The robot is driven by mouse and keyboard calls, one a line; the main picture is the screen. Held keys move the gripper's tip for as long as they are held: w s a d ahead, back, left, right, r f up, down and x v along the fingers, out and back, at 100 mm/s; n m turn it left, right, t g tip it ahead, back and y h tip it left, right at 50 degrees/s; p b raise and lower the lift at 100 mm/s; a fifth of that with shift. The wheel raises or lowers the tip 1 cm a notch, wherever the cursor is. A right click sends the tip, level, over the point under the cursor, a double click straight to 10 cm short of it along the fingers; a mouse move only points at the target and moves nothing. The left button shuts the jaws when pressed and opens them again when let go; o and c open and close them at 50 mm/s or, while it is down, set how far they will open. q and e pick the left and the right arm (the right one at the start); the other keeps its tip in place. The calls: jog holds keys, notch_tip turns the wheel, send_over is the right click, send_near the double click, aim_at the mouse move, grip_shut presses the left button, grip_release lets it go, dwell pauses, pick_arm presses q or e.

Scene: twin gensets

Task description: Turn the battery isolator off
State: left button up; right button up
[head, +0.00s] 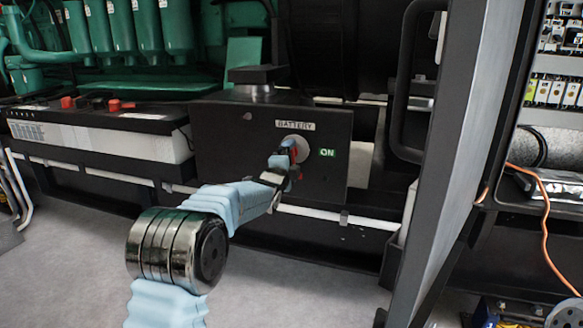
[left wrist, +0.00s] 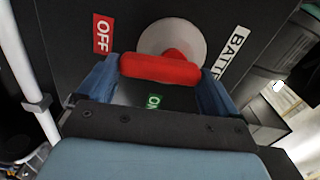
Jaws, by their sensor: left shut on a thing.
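The battery isolator is a red bar handle (left wrist: 160,69) on a pale round disc (left wrist: 172,38), set in the front of a black box (head: 235,150). A BATTERY label (head: 295,126) is above it and a green ON label (head: 327,153) to its right in the head view. A red OFF label (left wrist: 103,34) shows in the left wrist view. The handle lies across between the blue fingers of my left gripper (head: 284,162), which is shut on it. In the head view the gripper hides most of the handle and the OFF label. My right gripper is out of view.
A white battery (head: 100,138) with red terminal caps stands left of the box. A grey open door panel (head: 465,160) with a black handle stands to the right. A white pipe (head: 340,216) runs below the box. The grey floor in front is clear.

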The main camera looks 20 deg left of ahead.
pick_arm(q)
jog(key=shift+r+m+b, duration=0.1)
jog(key=shift+m+b, duration=0.25)
jog(key=shift+m, duration=0.25)
jog(key=shift+a, duration=0.1)
jog(key=o, duration=0.7)
jog(key=s, duration=1.3)
jog(key=shift+s+a, duration=0.2)
jog(key=shift+s, duration=0.2)
